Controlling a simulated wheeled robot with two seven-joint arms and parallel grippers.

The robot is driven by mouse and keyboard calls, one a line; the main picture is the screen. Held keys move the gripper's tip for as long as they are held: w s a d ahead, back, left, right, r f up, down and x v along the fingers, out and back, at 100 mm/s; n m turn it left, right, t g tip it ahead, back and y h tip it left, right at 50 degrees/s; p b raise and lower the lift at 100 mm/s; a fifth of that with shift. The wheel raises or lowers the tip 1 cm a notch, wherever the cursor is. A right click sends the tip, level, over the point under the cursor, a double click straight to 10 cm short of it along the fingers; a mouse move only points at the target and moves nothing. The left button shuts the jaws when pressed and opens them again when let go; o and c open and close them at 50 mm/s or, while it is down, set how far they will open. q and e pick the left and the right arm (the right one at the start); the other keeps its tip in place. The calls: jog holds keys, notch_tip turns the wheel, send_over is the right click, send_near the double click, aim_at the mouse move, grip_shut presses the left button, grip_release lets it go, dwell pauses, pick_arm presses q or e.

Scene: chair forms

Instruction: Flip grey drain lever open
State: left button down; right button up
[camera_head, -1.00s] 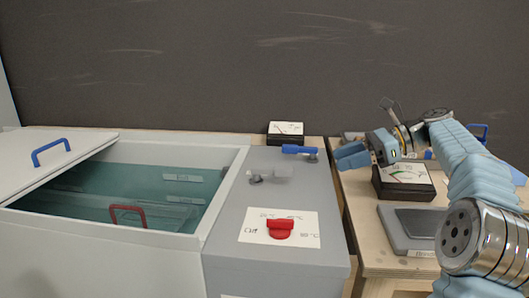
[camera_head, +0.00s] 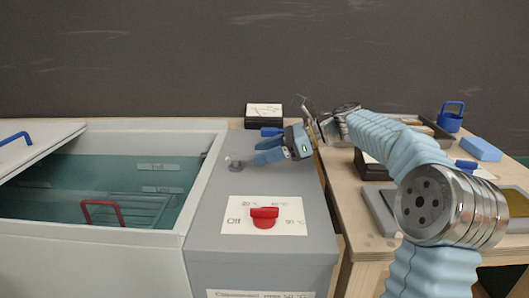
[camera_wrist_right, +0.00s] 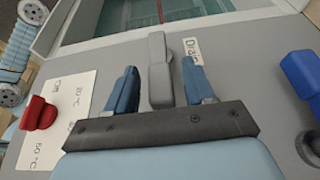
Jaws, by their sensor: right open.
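The grey drain lever (camera_wrist_right: 159,75) lies on the grey control panel beside the tank, next to a label of which "Drai" is readable. In the right wrist view it sits between the two blue fingers of my right gripper (camera_wrist_right: 160,68), and the fingers stand apart on either side of it. I cannot tell whether they touch it. In the head view the right gripper (camera_head: 266,150) reaches in from the right and covers most of the lever; the lever's mount (camera_head: 237,166) shows beside the fingertips. My left gripper is not in view.
A blue lever (camera_wrist_right: 302,75) is close beside the gripper. A red knob (camera_head: 264,217) sits on the temperature plate nearer me. The open water tank (camera_head: 205,190) holds a red-handled rack (camera_head: 102,211). A wooden table (camera_head: 345,190) with trays stands right.

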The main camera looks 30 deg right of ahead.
jog(key=shift+a, duration=0.15)
grip_shut()
dwell(0.4)
